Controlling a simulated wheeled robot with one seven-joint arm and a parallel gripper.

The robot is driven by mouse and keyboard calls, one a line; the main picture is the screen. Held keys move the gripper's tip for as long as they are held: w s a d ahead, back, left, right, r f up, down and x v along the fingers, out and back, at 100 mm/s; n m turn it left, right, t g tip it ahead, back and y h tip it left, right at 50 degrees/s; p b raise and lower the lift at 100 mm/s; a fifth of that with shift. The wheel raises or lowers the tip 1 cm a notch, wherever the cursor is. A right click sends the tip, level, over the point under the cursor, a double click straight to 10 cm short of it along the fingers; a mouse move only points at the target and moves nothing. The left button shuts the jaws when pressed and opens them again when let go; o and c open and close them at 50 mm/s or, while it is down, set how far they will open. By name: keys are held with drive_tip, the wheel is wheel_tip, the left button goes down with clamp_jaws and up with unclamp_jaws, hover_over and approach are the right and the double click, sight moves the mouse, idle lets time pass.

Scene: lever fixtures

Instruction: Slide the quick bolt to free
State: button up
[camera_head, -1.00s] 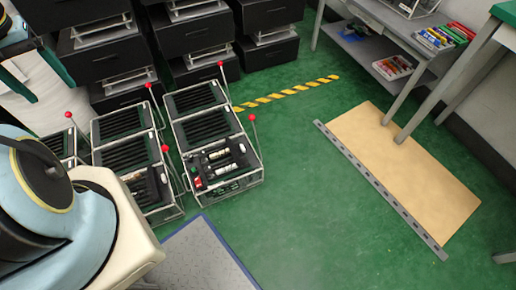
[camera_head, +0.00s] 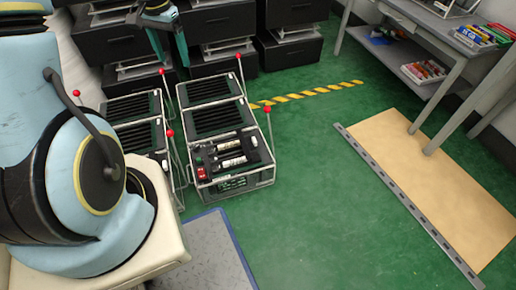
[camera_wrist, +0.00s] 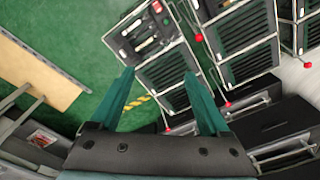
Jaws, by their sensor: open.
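A black panel (camera_head: 228,156) is set in the front of a wire-framed crate in the head view. It carries a small red part (camera_head: 203,173) and pale cylindrical pieces (camera_head: 233,162); which of these is the quick bolt I cannot tell. The panel also shows at the top of the wrist view (camera_wrist: 144,30), beyond my fingertips. My gripper (camera_head: 168,44) has green fingers, spread apart and empty, in front of the black drawers in the head view. It also shows in the wrist view (camera_wrist: 158,74). It is apart from the panel.
Rods with red knobs (camera_head: 267,109) stand beside the crates. A second row of crates (camera_head: 140,137) is to the left, with black drawer units (camera_head: 225,22) behind. A tan board (camera_head: 440,180) lies at right. Green floor between is clear.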

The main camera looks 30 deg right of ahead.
drive_tip(key=w+d+f+m+b, duration=0.1)
drive_tip(key=d+f+m+b, duration=0.2)
drive_tip(key=d+f+b, duration=0.45)
drive_tip(key=w+d+f+m+b, duration=0.1)
drive_tip(key=d+f+m+b, duration=0.2)
drive_tip(key=f, duration=0.8)
drive_tip(key=m+b, duration=0.4)
drive_tip(key=b, duration=0.6)
hover_over(255, 140)
wheel_tip(255, 140, down, 18)
drive_tip(key=shift+g, duration=0.4)
wheel_tip(255, 140, down, 11)
drive_tip(key=b, duration=0.3)
drive_tip(key=shift+w+r+b, duration=0.15)
drive_tip(key=shift+b, duration=0.15)
clamp_jaws()
